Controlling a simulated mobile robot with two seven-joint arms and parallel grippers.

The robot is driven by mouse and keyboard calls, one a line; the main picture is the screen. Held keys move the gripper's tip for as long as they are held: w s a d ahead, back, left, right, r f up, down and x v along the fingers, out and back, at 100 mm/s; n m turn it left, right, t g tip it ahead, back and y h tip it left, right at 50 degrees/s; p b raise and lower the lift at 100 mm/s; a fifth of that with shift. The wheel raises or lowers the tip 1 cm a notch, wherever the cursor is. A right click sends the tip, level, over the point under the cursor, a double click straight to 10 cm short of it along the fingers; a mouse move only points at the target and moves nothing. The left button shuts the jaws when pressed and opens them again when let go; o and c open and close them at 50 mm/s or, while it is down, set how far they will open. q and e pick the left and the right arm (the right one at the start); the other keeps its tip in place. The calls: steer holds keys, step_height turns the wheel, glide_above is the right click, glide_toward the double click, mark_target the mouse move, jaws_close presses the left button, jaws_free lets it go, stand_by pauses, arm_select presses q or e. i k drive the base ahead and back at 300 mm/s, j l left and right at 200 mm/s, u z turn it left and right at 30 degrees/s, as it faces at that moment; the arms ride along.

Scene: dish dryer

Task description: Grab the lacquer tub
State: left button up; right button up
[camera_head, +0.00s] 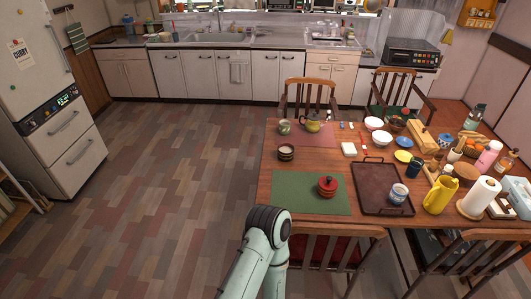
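A red round lidded container (327,187) with a dark band stands upright on the green placemat (290,196) at the near left of the dining table. A small dark tub with lighter bands (286,152) stands farther back on the bare wood. I cannot tell for sure which of the two is the lacquer tub. One of my pale green arms rises at the bottom, its dark joint just in front of the table's near left corner. No gripper fingers show for either arm, and nothing is seen touching either container.
A dark tray (383,188) with a blue and white cup (398,193) lies right of the placemat. A yellow jug (439,196), a paper roll (480,197), bowls and bottles crowd the right side. Chairs (330,246) line the table's near edge. The floor at left is clear.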

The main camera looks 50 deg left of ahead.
mark_target(285, 151)
steer(key=u, duration=1.5)
steer(key=i+j+u, duration=0.2)
steer(key=j+u, duration=0.15)
steer(key=i+j+u, duration=0.2)
steer(key=j+u, duration=0.15)
steer(key=i+j+u, duration=0.3)
steer(key=i+j, duration=0.15)
steer(key=i+j+u, duration=0.3)
steer(key=i, duration=0.35)
steer(key=i+l+z, duration=0.1)
steer(key=i+z, duration=0.6)
steer(key=z, duration=0.2)
steer(key=i+j+z, duration=0.15)
steer(key=i+z, duration=0.15)
steer(key=z, duration=0.15)
steer(key=i+z, duration=0.3)
steer(key=z, duration=0.15)
steer(key=i+j+z, duration=0.15)
steer(key=z, duration=0.3)
steer(key=i+j+z, duration=0.3)
steer(key=z, duration=0.15)
steer(key=i, duration=0.05)
